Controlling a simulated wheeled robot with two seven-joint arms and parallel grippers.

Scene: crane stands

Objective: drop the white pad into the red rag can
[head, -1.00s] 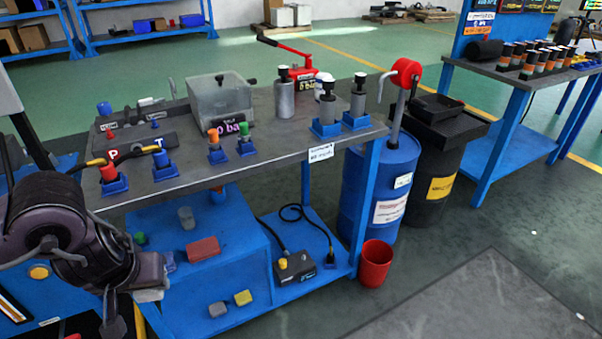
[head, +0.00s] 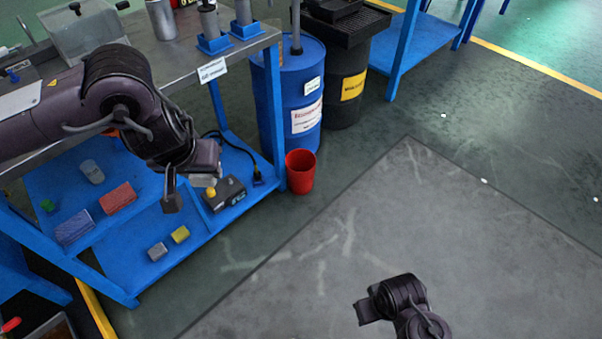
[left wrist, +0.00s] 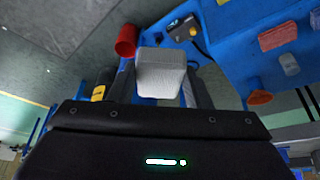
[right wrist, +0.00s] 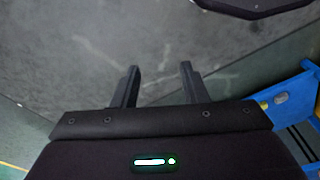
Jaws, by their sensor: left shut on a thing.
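The red rag can (head: 300,172) stands upright on the floor beside the bench leg, its open top facing up. It also shows in the left wrist view (left wrist: 127,42). My left gripper (head: 190,190) is shut on the white pad (left wrist: 161,75), which sits between its two fingers. The gripper is above the bench's lower shelf, left of the can and apart from it. In the head view the pad is mostly hidden by the gripper. My right gripper (right wrist: 160,86) is open and empty above the grey floor.
A blue drum (head: 290,95) and a black drum (head: 347,90) stand behind the can. The bench's blue lower shelf (head: 130,255) holds a red block (head: 117,198), a yellow block (head: 180,234) and a black box (head: 225,193). The floor right of the can is clear.

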